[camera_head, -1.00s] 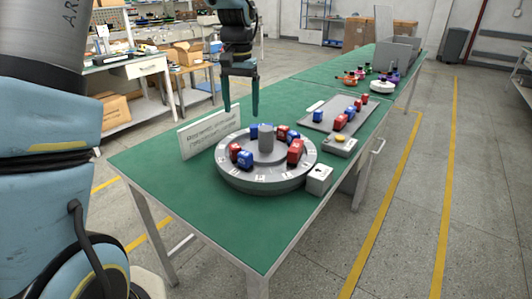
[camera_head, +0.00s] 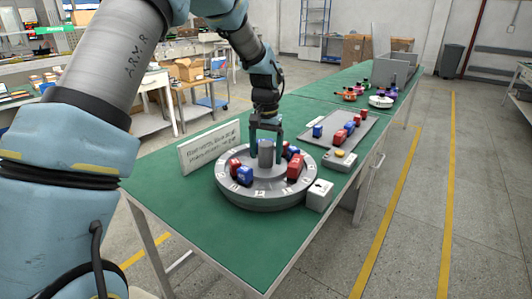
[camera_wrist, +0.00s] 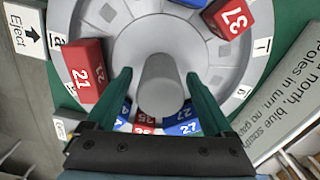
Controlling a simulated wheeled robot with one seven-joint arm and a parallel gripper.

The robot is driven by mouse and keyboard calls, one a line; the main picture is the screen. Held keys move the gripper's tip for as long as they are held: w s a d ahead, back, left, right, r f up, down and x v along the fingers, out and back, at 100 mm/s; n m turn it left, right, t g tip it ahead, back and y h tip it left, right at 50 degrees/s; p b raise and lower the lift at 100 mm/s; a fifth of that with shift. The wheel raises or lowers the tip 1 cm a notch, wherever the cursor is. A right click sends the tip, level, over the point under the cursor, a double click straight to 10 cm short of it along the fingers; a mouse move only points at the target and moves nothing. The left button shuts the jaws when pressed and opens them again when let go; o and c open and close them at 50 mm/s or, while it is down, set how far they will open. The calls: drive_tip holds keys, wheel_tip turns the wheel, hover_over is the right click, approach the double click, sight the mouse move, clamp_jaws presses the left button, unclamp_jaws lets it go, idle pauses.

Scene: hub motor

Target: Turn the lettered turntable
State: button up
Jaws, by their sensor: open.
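The round grey turntable (camera_head: 268,201) stands on the green table, with letters around its pale rim; the rim also shows in the wrist view (camera_wrist: 60,70). Several red and blue numbered blocks sit on it, among them red 21 (camera_wrist: 88,72) and red 37 (camera_wrist: 229,17). A grey cylindrical knob (camera_head: 266,156) rises from its centre. My gripper (camera_head: 266,143) points down over the knob. In the wrist view my open gripper (camera_wrist: 161,82) has one finger on each side of the knob (camera_wrist: 162,85), with visible gaps. I cannot tell whether either finger touches it.
A text sign (camera_head: 209,148) stands behind the turntable on the left. A white box (camera_head: 319,195) marked Eject in the wrist view sits close to the front right rim.

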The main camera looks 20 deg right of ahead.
drive_tip(key=shift+f, duration=0.3)
clamp_jaws()
idle(0.6)
